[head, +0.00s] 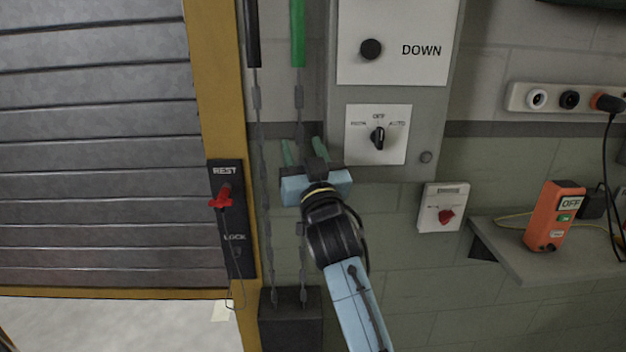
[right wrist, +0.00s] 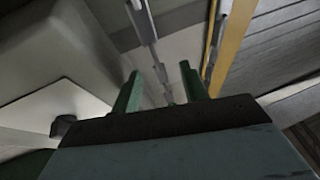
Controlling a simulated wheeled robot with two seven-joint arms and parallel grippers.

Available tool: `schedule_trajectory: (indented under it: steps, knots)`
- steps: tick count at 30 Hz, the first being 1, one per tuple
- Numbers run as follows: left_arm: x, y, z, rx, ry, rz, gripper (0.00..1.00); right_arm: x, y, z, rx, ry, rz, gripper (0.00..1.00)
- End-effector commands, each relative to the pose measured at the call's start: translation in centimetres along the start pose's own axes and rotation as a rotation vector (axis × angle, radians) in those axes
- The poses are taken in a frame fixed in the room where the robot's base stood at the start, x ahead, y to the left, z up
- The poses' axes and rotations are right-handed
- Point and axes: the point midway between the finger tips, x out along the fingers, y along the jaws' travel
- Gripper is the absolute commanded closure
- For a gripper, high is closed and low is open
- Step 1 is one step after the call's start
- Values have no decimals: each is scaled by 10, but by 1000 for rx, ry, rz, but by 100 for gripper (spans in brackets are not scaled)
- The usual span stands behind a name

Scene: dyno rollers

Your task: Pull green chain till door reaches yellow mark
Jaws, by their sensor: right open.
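The green chain (head: 299,100) hangs beside the door, with a green sleeve (head: 298,35) on its upper part. My right gripper (head: 302,148) is open, its two green fingers pointing at the wall on either side of the green chain's line. In the right wrist view, a chain (right wrist: 146,30) runs down between the open fingers (right wrist: 160,85); I cannot tell whether either finger touches it. The grey slatted door (head: 95,150) hangs with its lower edge above a pale floor. I cannot make out a separate yellow mark. My left gripper is not in view.
A second chain with a black sleeve (head: 252,35) hangs close left. A yellow frame (head: 215,80) carries a REST/LOCK plate with a red handle (head: 221,197). A control box (head: 378,135), a red-knob switch (head: 443,208) and a shelf (head: 530,262) with an orange device (head: 553,215) are right.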

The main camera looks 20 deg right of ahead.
Motion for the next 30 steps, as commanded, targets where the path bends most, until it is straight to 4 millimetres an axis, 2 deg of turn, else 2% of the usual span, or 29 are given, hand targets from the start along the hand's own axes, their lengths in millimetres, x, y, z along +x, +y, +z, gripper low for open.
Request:
schedule_trajectory:
  steps: [1, 6, 12, 18, 30]
  knots:
    - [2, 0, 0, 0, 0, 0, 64, -14, 0, 2, 2, -3, 0, 56]
    - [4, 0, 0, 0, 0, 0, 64, -49, 0, 2, 2, -3, 1, 56]
    - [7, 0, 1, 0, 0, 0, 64, -77, 0, 1, 1, -2, 0, 56]
    - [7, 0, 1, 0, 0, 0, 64, -86, 0, 0, 1, -1, 1, 56]
    - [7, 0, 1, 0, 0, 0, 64, -87, 0, 0, 1, -1, 1, 56]
